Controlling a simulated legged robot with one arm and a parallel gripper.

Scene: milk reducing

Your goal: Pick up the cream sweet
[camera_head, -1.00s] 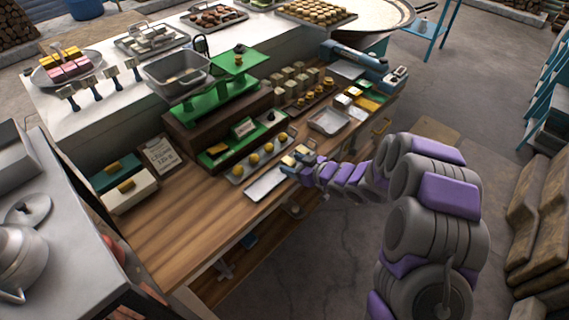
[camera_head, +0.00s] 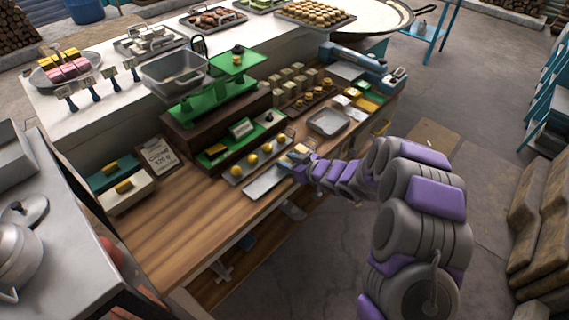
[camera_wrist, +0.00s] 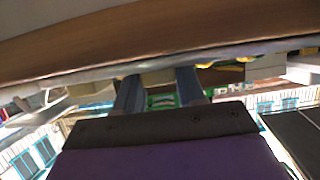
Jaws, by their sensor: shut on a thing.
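My gripper (camera_head: 288,163) is low over the front edge of the wooden counter, at the right end of a small tray (camera_head: 240,172) with yellow round sweets. It is shut on a small cream sweet, mostly hidden by the fingers in the head view. In the wrist view my gripper (camera_wrist: 160,90) has its two blue-grey fingers apart, with a pale cream patch (camera_wrist: 158,77) between their tips. Whether the sweet is clear of the surface cannot be told.
An empty pale tray (camera_head: 264,183) lies just left of my gripper. A green scale (camera_head: 215,95) with a metal pan (camera_head: 174,78) stands behind. Another metal tray (camera_head: 328,121) is to the right. The counter's left front (camera_head: 165,225) is clear.

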